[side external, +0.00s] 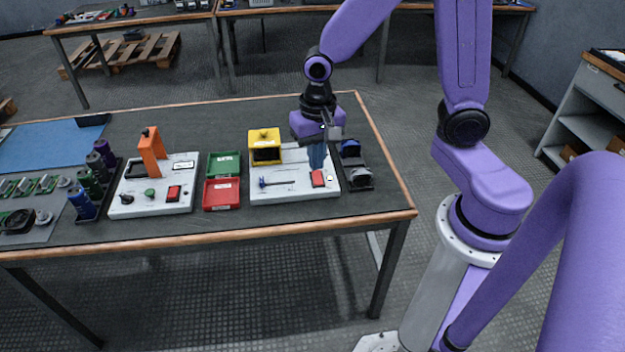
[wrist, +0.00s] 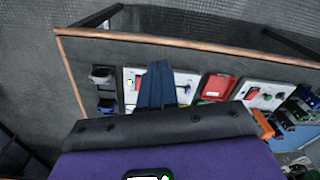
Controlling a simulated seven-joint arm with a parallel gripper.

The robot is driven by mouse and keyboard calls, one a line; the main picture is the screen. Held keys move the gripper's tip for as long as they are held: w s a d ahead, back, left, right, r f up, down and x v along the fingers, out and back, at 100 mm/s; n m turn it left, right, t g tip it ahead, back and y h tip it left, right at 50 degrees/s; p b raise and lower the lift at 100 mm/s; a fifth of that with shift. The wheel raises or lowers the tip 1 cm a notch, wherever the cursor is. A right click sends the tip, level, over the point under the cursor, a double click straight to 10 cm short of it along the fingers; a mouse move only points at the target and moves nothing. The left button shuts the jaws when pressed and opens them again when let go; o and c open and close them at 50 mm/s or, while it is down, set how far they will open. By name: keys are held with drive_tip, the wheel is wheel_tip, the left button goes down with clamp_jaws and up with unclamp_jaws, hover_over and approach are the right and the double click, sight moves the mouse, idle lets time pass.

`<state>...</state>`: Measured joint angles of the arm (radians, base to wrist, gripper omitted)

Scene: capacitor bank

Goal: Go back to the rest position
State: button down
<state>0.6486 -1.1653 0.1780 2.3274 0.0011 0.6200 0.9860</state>
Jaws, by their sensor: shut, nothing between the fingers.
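My gripper (side external: 317,160) is above the right side of the right white panel (side external: 290,190) in the side external view, pointing down. Its blue fingers are together with nothing visible between them. In the wrist view my gripper (wrist: 158,66) shows as shut blue fingers in front of the same panel (wrist: 184,80). That panel carries a yellow box (side external: 265,146), a small blue lever (side external: 275,183) and a red button (side external: 318,178). I cannot tell the exact height of the fingertips over the panel.
A dark holder (side external: 355,172) stands right of the panel. Green (side external: 223,165) and red (side external: 221,194) bins stand left of it. Further left are another white panel (side external: 150,203) with an orange upright (side external: 152,155), and colored cylinders (side external: 82,204). The air above the table looks clear.

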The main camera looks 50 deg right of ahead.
drive_tip(key=s+r+n, duration=0.3)
drive_tip(key=s+n, duration=0.5)
drive_tip(key=n, duration=0.1)
drive_tip(key=s+r+n, duration=0.4)
drive_tip(key=s+n, duration=0.5)
drive_tip(key=shift+a, duration=0.2)
